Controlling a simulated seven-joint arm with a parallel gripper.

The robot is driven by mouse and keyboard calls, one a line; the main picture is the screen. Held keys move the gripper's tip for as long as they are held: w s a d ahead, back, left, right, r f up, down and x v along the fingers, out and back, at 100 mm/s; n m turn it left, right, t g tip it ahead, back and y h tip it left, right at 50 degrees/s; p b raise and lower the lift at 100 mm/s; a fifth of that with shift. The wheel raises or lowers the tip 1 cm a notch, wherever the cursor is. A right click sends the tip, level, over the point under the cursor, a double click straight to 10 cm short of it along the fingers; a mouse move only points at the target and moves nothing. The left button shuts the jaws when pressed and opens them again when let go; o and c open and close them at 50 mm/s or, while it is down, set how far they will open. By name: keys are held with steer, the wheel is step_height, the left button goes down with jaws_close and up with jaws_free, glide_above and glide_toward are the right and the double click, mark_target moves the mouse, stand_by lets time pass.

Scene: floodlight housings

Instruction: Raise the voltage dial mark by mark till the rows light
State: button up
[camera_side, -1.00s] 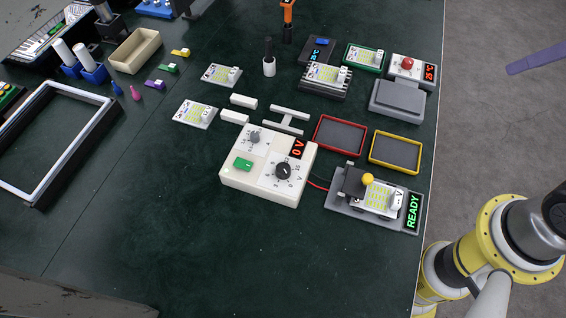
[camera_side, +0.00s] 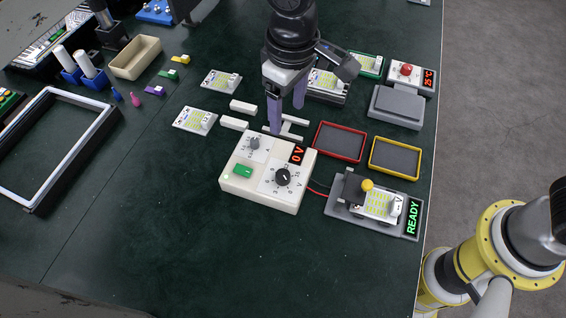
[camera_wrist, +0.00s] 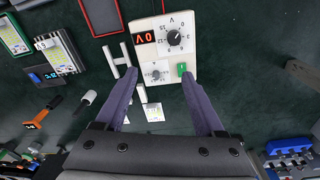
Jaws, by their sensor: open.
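The cream power supply box (camera_side: 236,185) stands mid-table in the side view, with a red display (camera_side: 298,154) reading 0 V. Its black voltage dial (camera_side: 283,177) is at the front right of its top face; the dial also shows in the wrist view (camera_wrist: 174,38). A smaller grey dial (camera_side: 254,143) and a green switch (camera_side: 243,171) are beside it. A board with rows of yellow LEDs (camera_side: 377,203) sits in a grey fixture with a yellow knob; its sign (camera_side: 412,216) reads READY. My gripper (camera_side: 287,118), with purple fingers, is open and empty behind the box, above the table.
Red (camera_side: 340,142) and yellow (camera_side: 393,158) rimmed trays lie right of the box. A white H-shaped piece (camera_side: 290,126) lies near my fingers. Several boards stand at the back. The table in front of the box is clear.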

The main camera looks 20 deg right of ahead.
mark_target(283, 175)
steer(key=shift+n, duration=0.4)
steer(key=f, duration=0.5)
steer(key=s+a+f, duration=0.1)
steer(key=f, duration=0.5)
steer(key=s+f, duration=0.1)
steer(key=f, duration=0.4)
steer(key=shift+a+f, duration=0.4)
jaws_close()
